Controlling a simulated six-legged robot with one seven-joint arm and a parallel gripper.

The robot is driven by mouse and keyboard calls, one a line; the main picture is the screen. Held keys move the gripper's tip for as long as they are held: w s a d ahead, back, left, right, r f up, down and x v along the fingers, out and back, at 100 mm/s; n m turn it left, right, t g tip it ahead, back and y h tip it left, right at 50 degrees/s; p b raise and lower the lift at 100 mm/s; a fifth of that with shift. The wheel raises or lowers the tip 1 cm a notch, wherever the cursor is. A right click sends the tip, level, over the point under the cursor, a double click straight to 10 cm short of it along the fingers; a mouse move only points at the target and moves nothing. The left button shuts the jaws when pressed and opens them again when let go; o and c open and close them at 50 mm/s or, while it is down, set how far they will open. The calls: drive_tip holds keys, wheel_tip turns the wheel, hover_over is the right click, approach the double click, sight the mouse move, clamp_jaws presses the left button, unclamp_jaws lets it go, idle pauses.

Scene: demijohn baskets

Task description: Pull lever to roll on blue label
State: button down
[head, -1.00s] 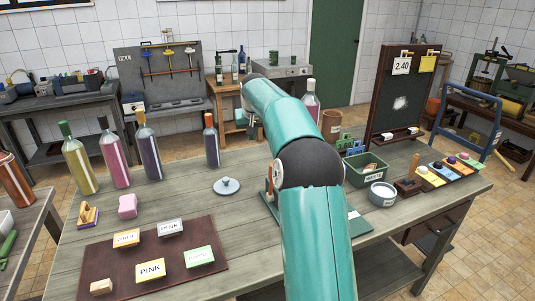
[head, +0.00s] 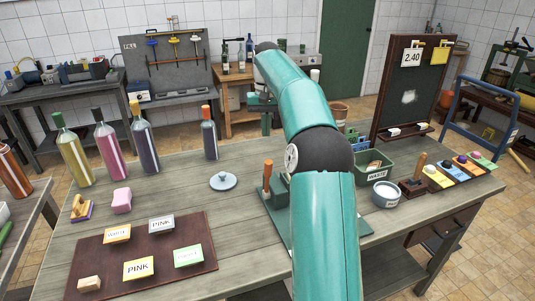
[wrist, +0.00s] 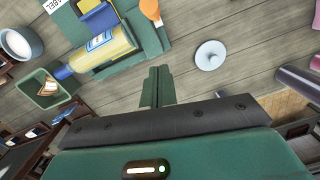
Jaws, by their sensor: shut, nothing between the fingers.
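The lever has an orange handle (head: 267,171) and stands upright on the green labelling device (head: 276,192), partly hidden by my arm. In the wrist view the orange handle end (wrist: 150,10) shows at the top. A yellow bottle with a blue cap (wrist: 104,48) lies on the green device (wrist: 150,42). A blue and white label patch (wrist: 99,41) shows on its side. My gripper (wrist: 157,72) is shut and empty, its fingertips just below the device's edge in the picture, apart from the lever. In the head view it is beyond my arm, near the table's far edge.
A pale round lid (head: 223,181) lies left of the lever. Several upright bottles (head: 106,150) stand further left. A brown mat (head: 200,220) holds label blocks. A green bin (head: 374,168) and a white bowl (head: 386,194) stand to the right. The tabletop around the lid is clear.

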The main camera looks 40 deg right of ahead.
drive_tip(key=s+a+f, duration=0.2)
drive_tip(key=s+f, duration=0.2)
drive_tip(key=f, duration=0.2)
drive_tip(key=shift+f, duration=0.4)
drive_tip(key=shift+w+a, duration=0.1)
drive_tip(key=shift+s, duration=0.2)
